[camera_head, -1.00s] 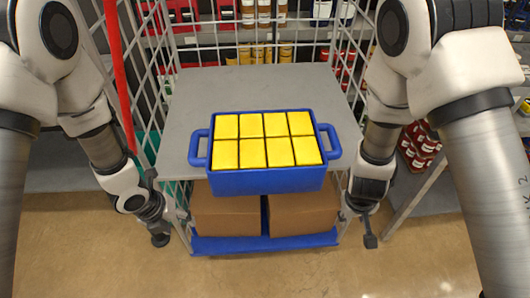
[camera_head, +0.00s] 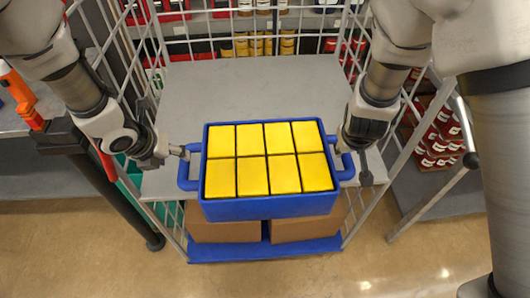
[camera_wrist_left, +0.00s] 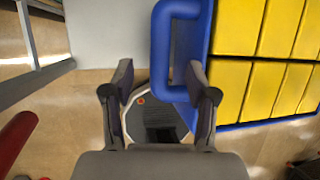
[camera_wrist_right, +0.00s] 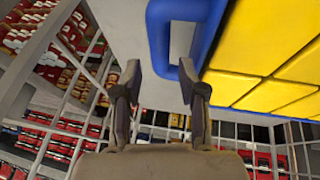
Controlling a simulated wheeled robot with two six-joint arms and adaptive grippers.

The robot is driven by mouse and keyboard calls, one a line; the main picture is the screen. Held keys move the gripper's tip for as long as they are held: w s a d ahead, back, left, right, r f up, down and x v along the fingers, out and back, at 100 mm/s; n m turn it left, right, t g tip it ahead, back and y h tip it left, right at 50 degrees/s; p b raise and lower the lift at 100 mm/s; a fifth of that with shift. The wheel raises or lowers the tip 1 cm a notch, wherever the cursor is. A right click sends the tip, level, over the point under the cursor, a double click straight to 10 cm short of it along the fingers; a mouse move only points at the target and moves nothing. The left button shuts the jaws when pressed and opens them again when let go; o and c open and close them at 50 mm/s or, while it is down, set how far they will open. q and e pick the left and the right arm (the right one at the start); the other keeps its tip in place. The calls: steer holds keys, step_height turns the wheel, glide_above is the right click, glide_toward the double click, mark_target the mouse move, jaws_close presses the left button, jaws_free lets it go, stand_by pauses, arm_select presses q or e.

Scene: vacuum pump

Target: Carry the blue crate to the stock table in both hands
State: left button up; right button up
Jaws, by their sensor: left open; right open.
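The blue crate (camera_head: 265,208), filled with several yellow boxes (camera_head: 252,172), sits at the front edge of the grey cart shelf (camera_head: 255,85). My left gripper (camera_head: 180,152) is open beside the crate's left handle (camera_head: 185,176). In the left wrist view the fingers (camera_wrist_left: 160,75) stand on both sides of the handle's outer bar (camera_wrist_left: 161,45). My right gripper (camera_head: 355,160) is open at the right handle (camera_head: 346,168). In the right wrist view its fingers (camera_wrist_right: 160,70) straddle the line of the handle bar (camera_wrist_right: 159,35). I cannot tell whether either gripper touches a handle.
Wire mesh sides (camera_head: 130,60) of the cart rise close to both arms. Cardboard boxes (camera_head: 226,232) stand on the blue lower shelf (camera_head: 262,250). A grey table (camera_head: 30,115) is at the left, and racks with red goods (camera_head: 440,130) at the right. The shelf behind the crate is bare.

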mark_target(182, 163)
steer(key=shift+s+r, duration=0.15)
steer(key=shift+s, duration=0.15)
arm_select(q)
steer(key=x, duration=0.7)
steer(key=shift+d+f, duration=0.1)
steer(key=shift+f, duration=0.2)
arm_select(e)
steer(key=x, duration=0.8)
arm_select(q)
steer(key=shift+s, duration=0.1)
steer(key=c, duration=0.6)
arm_select(e)
steer(key=c, duration=0.5)
arm_select(q)
jaws_close()
arm_select(e)
jaws_close()
